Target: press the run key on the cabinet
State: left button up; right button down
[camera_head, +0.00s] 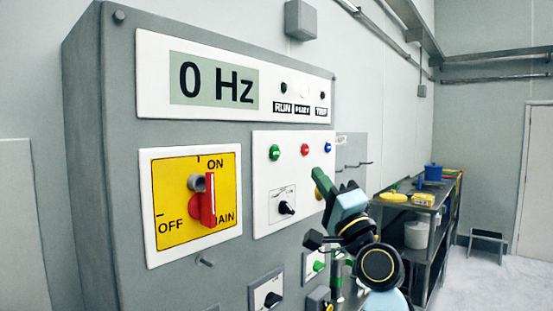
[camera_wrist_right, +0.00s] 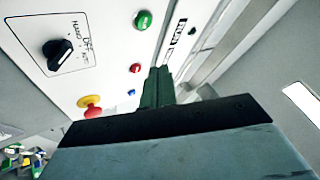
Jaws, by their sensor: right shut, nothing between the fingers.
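The grey cabinet (camera_head: 210,135) fills the left and middle of the head view. Its white key panel (camera_head: 262,215) carries a green key (camera_head: 274,153), a red key (camera_head: 305,150) and a blue key (camera_head: 327,147); any lettering on them is too small to read. The green key (camera_wrist_right: 143,19) shows ahead in the wrist view, with the red key (camera_wrist_right: 135,68) and blue key (camera_wrist_right: 131,92) nearer. My right gripper (camera_head: 318,177) is shut and empty, its dark green fingertips below the blue key in the head view. My left gripper is out of view.
A display (camera_head: 214,82) reads 0 Hz. A red rotary handle (camera_head: 207,200) sits on a yellow plate. A black selector (camera_head: 286,208) and a red-and-yellow mushroom button (camera_wrist_right: 90,104) share the key panel. A loaded bench (camera_head: 420,205) stands behind at right.

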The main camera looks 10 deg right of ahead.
aim_at(275, 153)
jog(key=r, duration=0.2)
jog(key=r+m+t, duration=0.1)
jog(key=shift+s+d+r, duration=0.35)
jog(key=shift+s, duration=0.05)
jog(key=w+a+b, duration=0.3)
jog(key=w+a, duration=0.2)
jog(key=w, duration=0.2)
jog(key=shift+a+b, duration=0.2)
jog(key=shift+b, duration=0.2)
dwell(1.7)
jog(key=shift+w+a, duration=0.3)
